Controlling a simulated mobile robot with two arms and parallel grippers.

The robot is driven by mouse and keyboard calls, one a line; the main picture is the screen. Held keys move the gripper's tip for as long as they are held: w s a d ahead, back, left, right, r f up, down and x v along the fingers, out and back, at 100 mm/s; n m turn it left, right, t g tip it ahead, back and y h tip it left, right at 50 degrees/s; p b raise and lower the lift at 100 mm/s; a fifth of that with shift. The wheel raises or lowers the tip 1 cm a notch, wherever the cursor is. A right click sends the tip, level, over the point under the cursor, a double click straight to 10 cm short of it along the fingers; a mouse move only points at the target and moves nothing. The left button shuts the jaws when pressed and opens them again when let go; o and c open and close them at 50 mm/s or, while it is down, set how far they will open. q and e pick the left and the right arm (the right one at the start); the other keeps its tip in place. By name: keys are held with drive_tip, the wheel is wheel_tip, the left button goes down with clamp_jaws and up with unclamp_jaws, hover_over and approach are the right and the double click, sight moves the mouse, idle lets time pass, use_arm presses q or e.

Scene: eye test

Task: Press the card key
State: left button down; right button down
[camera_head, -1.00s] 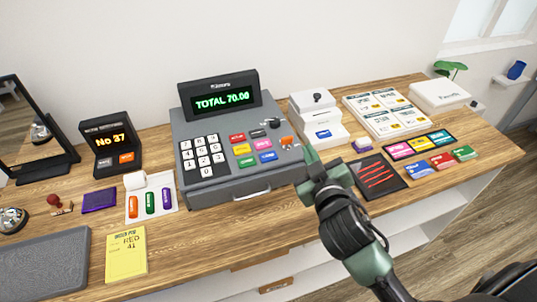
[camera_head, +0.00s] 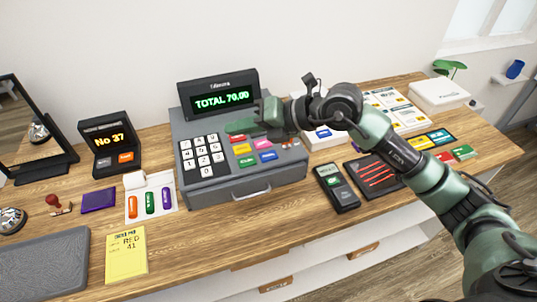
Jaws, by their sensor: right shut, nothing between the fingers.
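The grey cash register (camera_head: 240,191) stands at the middle of the counter, its green display (camera_head: 221,101) reading TOTAL 70.00. Its coloured keys include a red key (camera_head: 237,138), a yellow key (camera_head: 242,149), a green key (camera_head: 248,161), a pink key (camera_head: 262,143) and a blue key (camera_head: 267,156). Their labels are too small to read, so I cannot tell which is the card key. My right gripper (camera_head: 230,127) is shut and empty, its tips over the register near the red key. I cannot tell whether it touches. It hides the key block's upper right part. My left gripper is out of view.
A dark card terminal (camera_head: 337,187) and a black tray (camera_head: 362,182) lie right of the register. A number display (camera_head: 109,148) and a yellow notepad (camera_head: 126,255) are at the left. My right arm crosses the counter's right side. The front middle counter is clear.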

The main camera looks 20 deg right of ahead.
drive_tip(key=w+d+f+h, duration=0.2)
drive_tip(key=w+d+h, duration=0.1)
drive_tip(key=d, duration=0.6)
drive_tip(key=shift+f+m+h, duration=0.15)
drive_tip(key=shift+m+h, duration=0.25)
drive_tip(key=shift+h, duration=0.5)
drive_tip(key=shift+a+f, duration=0.1)
drive_tip(key=b, duration=0.5)
hover_over(272, 157)
wheel_tip(272, 157, down, 8)
drive_tip(key=shift+r, duration=0.1)
drive_tip(key=shift+w+f+b, duration=0.1)
drive_tip(key=shift+f+b, duration=0.2)
drive_tip(key=shift+f, duration=0.1)
idle(0.3)
drive_tip(key=shift+f+b, duration=0.4)
drive_tip(key=shift+b, duration=0.1)
